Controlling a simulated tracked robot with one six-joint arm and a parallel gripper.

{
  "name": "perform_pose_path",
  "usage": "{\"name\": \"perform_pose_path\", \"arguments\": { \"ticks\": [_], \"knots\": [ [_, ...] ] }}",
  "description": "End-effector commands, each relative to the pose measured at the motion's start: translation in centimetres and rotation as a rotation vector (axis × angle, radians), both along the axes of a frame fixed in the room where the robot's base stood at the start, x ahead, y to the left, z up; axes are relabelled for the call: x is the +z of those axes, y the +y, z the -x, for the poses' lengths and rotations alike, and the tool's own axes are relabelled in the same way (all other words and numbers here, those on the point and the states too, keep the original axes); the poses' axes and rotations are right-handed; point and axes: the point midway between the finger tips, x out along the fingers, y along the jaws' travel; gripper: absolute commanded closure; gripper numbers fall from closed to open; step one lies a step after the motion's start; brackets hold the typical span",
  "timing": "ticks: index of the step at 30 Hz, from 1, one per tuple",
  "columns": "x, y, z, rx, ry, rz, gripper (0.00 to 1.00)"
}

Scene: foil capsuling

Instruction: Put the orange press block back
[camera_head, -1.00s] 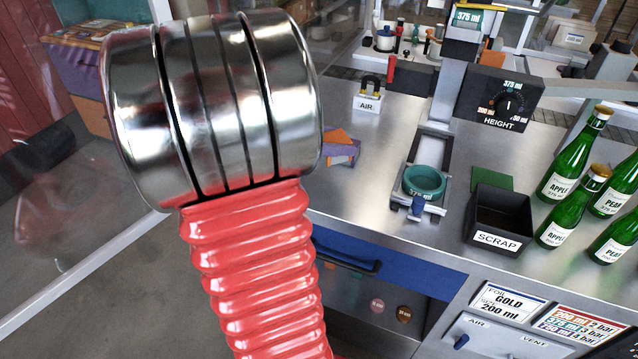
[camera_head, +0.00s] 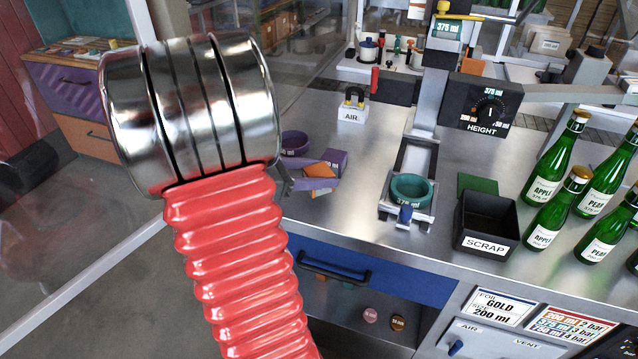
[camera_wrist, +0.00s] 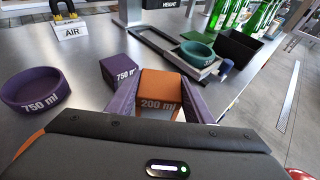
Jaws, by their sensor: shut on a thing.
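The orange press block (camera_wrist: 160,92), marked 200 ml, sits between the two fingers of my gripper (camera_wrist: 158,104) in the wrist view. My gripper is shut on it. In the head view the orange block (camera_head: 323,170) shows at the fingers, left of the teal ring, over or on the steel bench; I cannot tell whether it touches the bench. A purple block (camera_wrist: 122,70) marked 750 ml stands just left of my left finger. A purple ring (camera_wrist: 36,88) marked 750 ml lies farther left. My red and chrome arm hides part of the bench in the head view.
The teal ring (camera_head: 411,187) sits in the press fixture. The black SCRAP bin (camera_head: 486,222) and several green bottles (camera_head: 548,165) stand to the right. The AIR sign (camera_head: 352,115) stands behind. A blue drawer front (camera_head: 405,283) lies below the bench edge.

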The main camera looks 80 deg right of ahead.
Motion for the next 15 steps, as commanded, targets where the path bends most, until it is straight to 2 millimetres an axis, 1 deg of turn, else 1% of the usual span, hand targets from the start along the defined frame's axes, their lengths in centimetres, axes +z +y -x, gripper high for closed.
{"name": "perform_pose_path", "arguments": {
  "ticks": [5, 12, 15],
  "knots": [
    [-0.3, 0.0, 0.0, 0.000, 0.001, -0.001, 0.78],
    [-3.0, 0.0, 0.0, 0.001, 0.003, -0.001, 0.78],
    [-3.7, 0.0, 0.0, 0.002, 0.002, -0.001, 0.78]
  ]
}}
